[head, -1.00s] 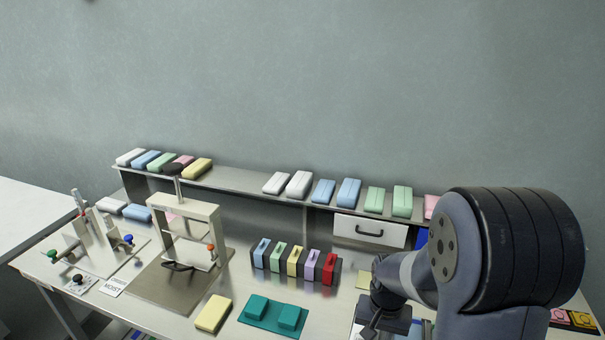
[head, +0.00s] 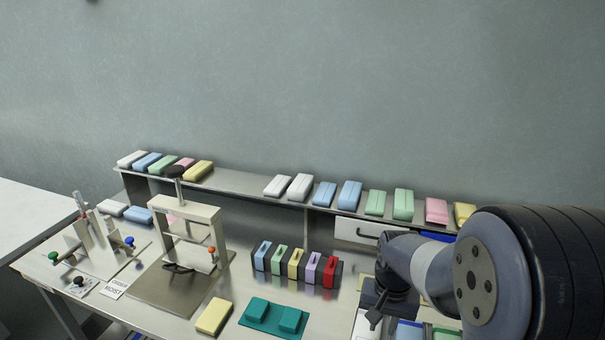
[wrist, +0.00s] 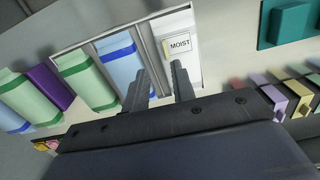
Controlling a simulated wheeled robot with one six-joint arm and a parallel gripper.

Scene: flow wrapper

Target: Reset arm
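My gripper (head: 374,318) is at the right front of the steel bench in the head view, pointing down, partly hidden by my wrist. In the wrist view my gripper (wrist: 160,70) shows two dark fingers apart with nothing held between them. My arm fills the lower right of the head view and hides that part of the bench.
A press frame (head: 215,235) and a lever fixture (head: 95,240) stand at left. A row of coloured slotted blocks (head: 295,265), a yellow bar (head: 214,317) and a teal piece (head: 272,318) lie mid-bench. A shelf (head: 240,183) with coloured packs runs behind, above a drawer (head: 355,229).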

